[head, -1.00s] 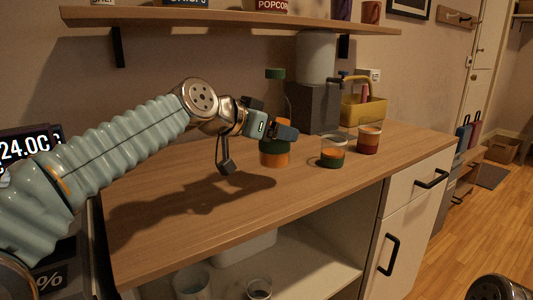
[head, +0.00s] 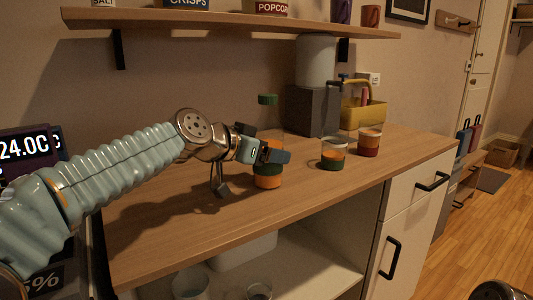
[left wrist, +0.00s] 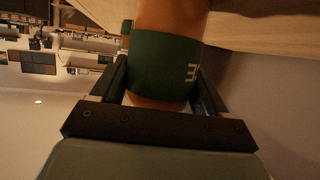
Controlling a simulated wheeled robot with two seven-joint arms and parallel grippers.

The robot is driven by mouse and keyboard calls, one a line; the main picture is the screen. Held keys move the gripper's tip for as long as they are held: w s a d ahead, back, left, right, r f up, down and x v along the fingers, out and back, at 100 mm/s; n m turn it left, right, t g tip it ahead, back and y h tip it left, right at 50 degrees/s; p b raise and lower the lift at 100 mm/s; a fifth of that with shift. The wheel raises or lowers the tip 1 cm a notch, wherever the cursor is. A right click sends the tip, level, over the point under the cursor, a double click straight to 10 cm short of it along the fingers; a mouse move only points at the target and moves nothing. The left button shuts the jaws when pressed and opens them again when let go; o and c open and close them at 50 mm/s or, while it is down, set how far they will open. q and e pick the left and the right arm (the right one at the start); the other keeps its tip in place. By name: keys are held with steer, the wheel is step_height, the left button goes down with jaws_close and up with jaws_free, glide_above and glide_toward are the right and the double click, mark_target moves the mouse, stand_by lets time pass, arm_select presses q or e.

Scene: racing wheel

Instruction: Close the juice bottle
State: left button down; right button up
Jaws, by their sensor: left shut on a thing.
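The juice bottle (head: 268,181) is clear with orange juice and a dark green band. It looks upright at the middle of the counter (head: 150,229); I cannot tell if its base touches the wood. My left gripper (head: 277,155) reaches in from the left and is shut around the bottle body. In the left wrist view its fingers (left wrist: 163,88) flank the bottle's green band (left wrist: 166,62).
Two cups, one green-banded (head: 333,154) and one red-banded (head: 369,140), stand right of the bottle. A grey dispenser (head: 313,110) and a yellow bin (head: 364,113) stand behind. A wall shelf (head: 230,24) hangs above. The left front counter is clear.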

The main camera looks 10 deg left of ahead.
arm_select(q)
steer(key=shift+f, duration=0.1)
jaws_free()
steer(key=shift+s+r, duration=0.15)
steer(key=shift+r, duration=0.1)
steer(key=v, duration=1.1)
steer(key=shift+s+a, duration=0.2)
steer(key=shift+s, duration=0.05)
